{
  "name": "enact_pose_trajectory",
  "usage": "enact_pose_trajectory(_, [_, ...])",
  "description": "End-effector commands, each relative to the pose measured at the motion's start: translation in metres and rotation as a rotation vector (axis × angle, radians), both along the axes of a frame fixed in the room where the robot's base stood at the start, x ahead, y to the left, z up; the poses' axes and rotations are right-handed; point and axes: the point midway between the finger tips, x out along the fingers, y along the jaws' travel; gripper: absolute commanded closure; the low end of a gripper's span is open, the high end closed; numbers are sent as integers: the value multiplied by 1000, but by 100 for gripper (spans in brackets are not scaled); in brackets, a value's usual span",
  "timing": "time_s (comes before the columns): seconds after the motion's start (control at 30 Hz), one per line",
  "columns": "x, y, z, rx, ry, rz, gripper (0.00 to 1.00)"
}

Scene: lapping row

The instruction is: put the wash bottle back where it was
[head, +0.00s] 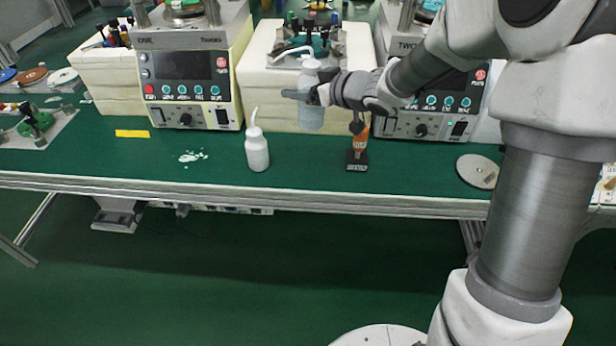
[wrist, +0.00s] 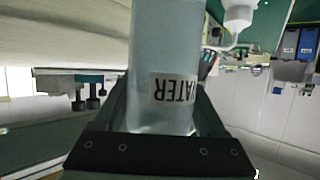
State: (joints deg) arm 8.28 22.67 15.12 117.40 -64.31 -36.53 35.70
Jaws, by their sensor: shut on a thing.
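My gripper (head: 318,92) is shut around a translucent pale-blue wash bottle (head: 311,117) with a bent spout at its top. The bottle is upright and appears raised above the green bench, in front of the white middle block. In the wrist view the same bottle (wrist: 165,55) fills the space between the fingers, and its "WATER" label reads upside down. A second, opaque white wash bottle (head: 257,153) stands upright on the bench to the left, near the front edge. It also shows partly at the top of the wrist view (wrist: 238,15).
An orange tube on a black stand (head: 357,160) is close to the right of the held bottle. A yellow strip (head: 132,133) and white spots (head: 192,157) lie left on the bench (head: 215,178). A metal disc (head: 478,171) lies right. Control machines (head: 187,85) line the back.

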Motion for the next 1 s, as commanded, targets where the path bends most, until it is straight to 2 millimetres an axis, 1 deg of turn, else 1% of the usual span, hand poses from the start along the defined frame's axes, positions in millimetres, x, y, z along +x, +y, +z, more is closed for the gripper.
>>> enact_pose_trajectory(0.03, [-1, 3, -12, 1, -2, 17, 100])
enact_pose_trajectory(0.27, [-5, 9, -28, 1, 0, 52, 100])
enact_pose_trajectory(0.5, [-5, 9, -67, 2, 2, 52, 100])
enact_pose_trajectory(0.67, [-5, 9, -80, 2, 0, 53, 100])
enact_pose_trajectory(0.87, [-6, 9, -115, 0, 1, 52, 100])
enact_pose_trajectory(0.93, [-5, 9, -120, 1, 0, 51, 100])
enact_pose_trajectory(1.0, [-5, 9, -120, 1, -3, 51, 100])
